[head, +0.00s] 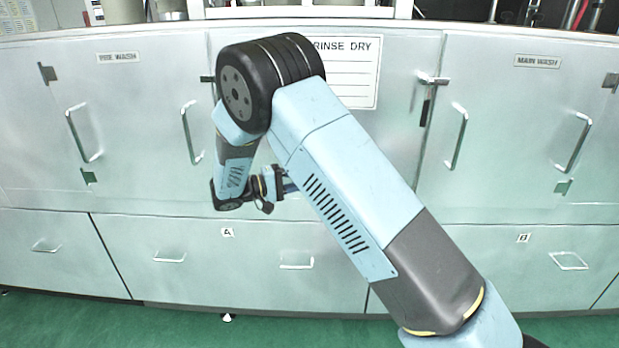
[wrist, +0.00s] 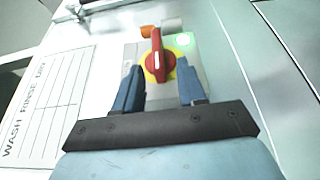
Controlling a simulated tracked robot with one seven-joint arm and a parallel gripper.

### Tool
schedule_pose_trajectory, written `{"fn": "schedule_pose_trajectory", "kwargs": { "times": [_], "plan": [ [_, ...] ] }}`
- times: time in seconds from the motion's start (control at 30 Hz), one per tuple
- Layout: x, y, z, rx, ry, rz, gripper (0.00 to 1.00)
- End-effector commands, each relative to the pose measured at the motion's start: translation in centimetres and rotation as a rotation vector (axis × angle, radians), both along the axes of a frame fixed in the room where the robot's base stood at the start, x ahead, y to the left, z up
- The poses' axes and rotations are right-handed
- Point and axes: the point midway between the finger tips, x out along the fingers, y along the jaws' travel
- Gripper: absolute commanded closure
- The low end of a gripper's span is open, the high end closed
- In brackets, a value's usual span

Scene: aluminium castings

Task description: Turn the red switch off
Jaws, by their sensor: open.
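The red switch (wrist: 158,58) is a rotary knob on a yellow round plate, fixed to a grey panel, and shows in the wrist view just beyond my fingertips. Its red handle points nearly straight up and down in that picture, tilted slightly. My gripper (wrist: 163,86) is open, with one blue finger on either side below the knob and a gap between them. I cannot tell whether a finger touches the knob. A green lamp (wrist: 184,40) glows at the upper right of the switch. In the head view my arm hides the switch.
An orange part (wrist: 150,30) and a grey cylinder (wrist: 172,25) sit above the knob. A white label sheet (wrist: 45,105) is on the left. In the head view, cabinet doors with handles (head: 456,137) line the wall; green floor (head: 60,318) lies in front.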

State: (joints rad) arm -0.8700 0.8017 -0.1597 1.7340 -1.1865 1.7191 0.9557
Motion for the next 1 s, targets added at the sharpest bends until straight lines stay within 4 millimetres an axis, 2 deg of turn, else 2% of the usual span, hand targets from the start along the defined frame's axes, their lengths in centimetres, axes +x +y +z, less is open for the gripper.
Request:
{"fn": "schedule_pose_trajectory", "kwargs": {
  "times": [0.1,0.3,0.5,0.7,1.0],
  "plan": [
    [-0.9,2.4,-0.1,-0.001,0.000,0.003,0.60],
    [-2.2,5.9,-0.2,0.000,0.001,0.002,0.60],
    [-3.1,8.4,-0.3,0.000,0.001,0.001,0.60],
    [-3.5,9.3,-0.3,-0.001,0.003,0.000,0.60],
    [-3.5,9.3,-0.3,0.000,0.003,-0.001,0.60]
  ]
}}
